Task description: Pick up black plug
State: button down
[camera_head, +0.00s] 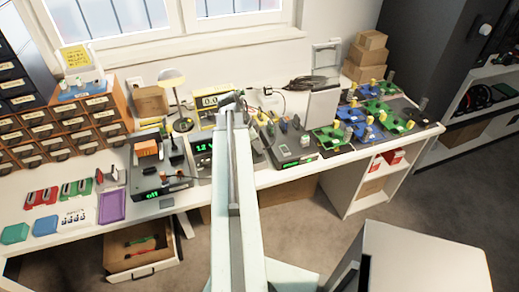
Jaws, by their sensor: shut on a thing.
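My arm reaches from the bottom middle over the workbench (330,172). My gripper (234,98) is at its far end, above the back part of the bench, and looks small and dark from here. It is shut on a small dark thing that fits the black plug. The jaws and arm hide most of it, so its shape and tilt cannot be told. No other black plug stands out clearly on the bench.
A yellow-framed display (212,98) and a desk lamp (181,122) stand close left of my gripper. Green and blue boards (375,118) crowd the right side. Drawer units (60,130) stand left.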

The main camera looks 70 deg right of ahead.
dwell(0.3)
notch_tip(320, 180, up, 10)
jog(key=p, duration=1)
